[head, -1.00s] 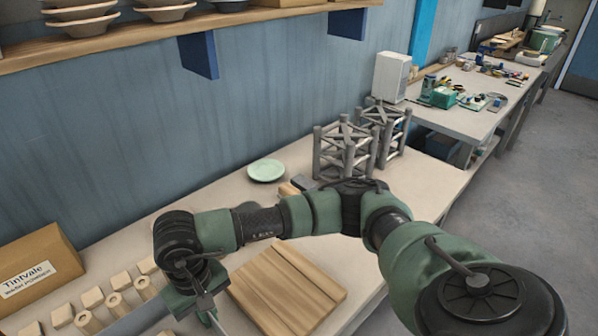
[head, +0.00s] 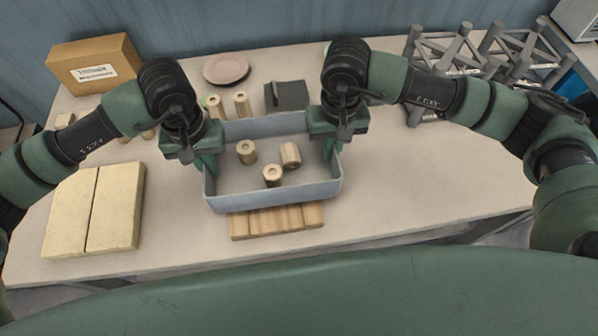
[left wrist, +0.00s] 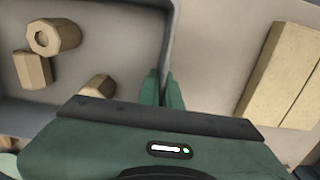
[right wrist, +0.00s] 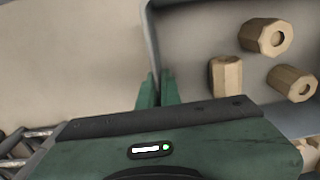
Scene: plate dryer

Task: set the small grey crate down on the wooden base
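The small grey crate (head: 274,199) is in the middle of the head view, with three short wooden pieces in it. The wooden base (head: 277,221) shows under its near edge; the rest is hidden. I cannot tell whether the crate touches it. My left gripper (head: 208,168) is shut on the crate's left wall; in the left wrist view its fingers (left wrist: 164,90) straddle that wall (left wrist: 166,45). My right gripper (head: 331,148) is shut on the right wall; in the right wrist view its fingers (right wrist: 157,90) straddle that wall (right wrist: 152,45).
Two pale slabs (head: 95,208) lie left of the crate. Wooden posts (head: 242,104), a plate (head: 226,69) and a dark grey block (head: 287,95) are behind it. A cardboard box (head: 95,65) stands back left, grey frames (head: 440,48) back right. The bench right of the crate is clear.

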